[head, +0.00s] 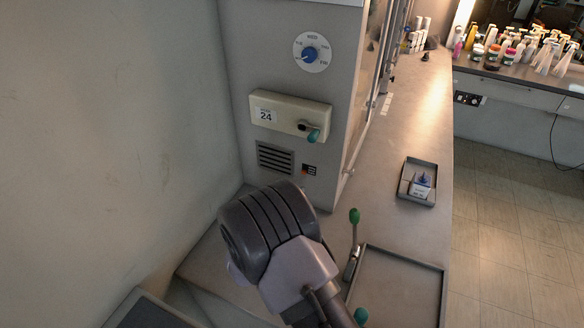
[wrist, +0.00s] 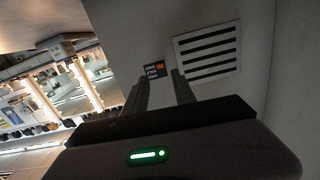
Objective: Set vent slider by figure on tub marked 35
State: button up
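The vent grille (head: 275,158) is a dark slatted panel low on the grey cabinet front. Beside it is a small black plate (head: 311,169) with pale marks and an orange piece at its vent-side edge. In the wrist view the plate (wrist: 153,76) and the grille (wrist: 208,53) show close beyond my gripper (wrist: 160,76). Its two fingers stand apart with nothing between them, their tips near the plate; contact cannot be told.
Above the vent are a box (head: 284,104) labelled 24 with a green-tipped lever and a blue dial (head: 311,53). A green-knobbed lever (head: 354,228) rises beside a large tray (head: 401,286). Bottles crowd the far counter. A plain wall (head: 110,120) bounds the left.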

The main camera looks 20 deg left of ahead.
aim_at(303, 174)
jog(key=shift+n+t, duration=0.3)
jog(key=w, duration=0.3)
jog(key=w+p, duration=0.1)
jog(key=w, duration=0.1)
jog(key=shift+w+d+f, duration=0.3)
jog(key=shift+w+d, duration=0.05)
jog(key=shift+d, duration=0.05)
jog(key=shift+w, duration=0.1)
jog(key=shift+w+b, duration=0.25)
jog(key=shift+b, duration=0.25)
jog(key=shift+r, duration=0.1)
grip_shut()
